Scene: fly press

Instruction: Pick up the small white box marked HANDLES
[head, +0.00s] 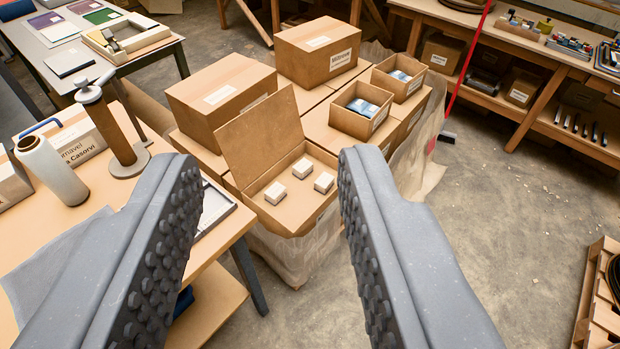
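Three small white boxes stand in an open cardboard carton (258,133) whose lid is folded up at its back left. One white box (303,168) is at the back, one white box (275,193) at the front left, and one white box (324,183) at the right. Any marking on them is too small to read, so I cannot tell which says HANDLES. My gripper (265,185) is open and empty. Its two grey studded fingers frame the carton from above and nearer the camera, apart from the boxes.
The carton stands among other cartons on a wrapped stack; a closed carton (219,97) is behind it, and two open cartons with blue packets (362,108) are to the right. A wooden table (85,185) with a film roll (50,170) is at the left.

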